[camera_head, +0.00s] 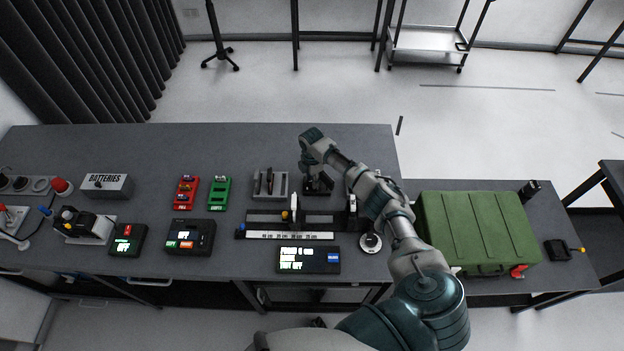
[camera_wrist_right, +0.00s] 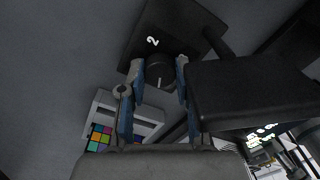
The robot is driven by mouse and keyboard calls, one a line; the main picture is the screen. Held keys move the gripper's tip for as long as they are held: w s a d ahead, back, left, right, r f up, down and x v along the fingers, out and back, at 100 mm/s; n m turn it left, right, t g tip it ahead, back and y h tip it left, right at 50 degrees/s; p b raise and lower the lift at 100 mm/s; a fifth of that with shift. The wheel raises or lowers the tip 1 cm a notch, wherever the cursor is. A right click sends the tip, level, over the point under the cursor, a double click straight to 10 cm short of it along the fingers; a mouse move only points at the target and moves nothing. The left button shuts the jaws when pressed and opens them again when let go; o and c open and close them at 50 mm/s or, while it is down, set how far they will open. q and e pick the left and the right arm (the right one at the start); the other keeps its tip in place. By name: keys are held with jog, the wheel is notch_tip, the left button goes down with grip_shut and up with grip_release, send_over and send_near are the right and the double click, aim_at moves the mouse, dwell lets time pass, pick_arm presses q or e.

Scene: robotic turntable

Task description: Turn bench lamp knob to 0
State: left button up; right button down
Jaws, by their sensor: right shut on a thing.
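The bench lamp's dark base (camera_wrist_right: 180,22) fills the top of the right wrist view, with a white "2" printed on it. The black knob (camera_wrist_right: 160,75) carries a short white line and sits between the blue-padded fingers of my right gripper (camera_wrist_right: 160,68), which is shut on it. A large black block (camera_wrist_right: 245,92), seemingly the lamp's head, hangs close to the right finger. In the head view my right gripper (camera_head: 315,180) reaches down at the lamp, and my arm hides most of the lamp. My left gripper is not in view.
A grey slotted holder (camera_head: 270,186) stands left of the lamp. A ruler rail (camera_head: 290,236) and a lit display (camera_head: 308,260) lie in front. A green case (camera_head: 478,228) stands to the right. The bench's back left is clear.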

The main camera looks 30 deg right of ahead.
jog(key=c, duration=1)
grip_release()
jog(key=shift+s+d+f, duration=0.1)
jog(key=shift+f, duration=0.05)
jog(key=shift+o, duration=1)
jog(key=shift+d, duration=0.1)
notch_tip(320, 180, up, 12)
jog(key=shift+w, duration=0.35)
jog(key=shift+f, duration=0.1)
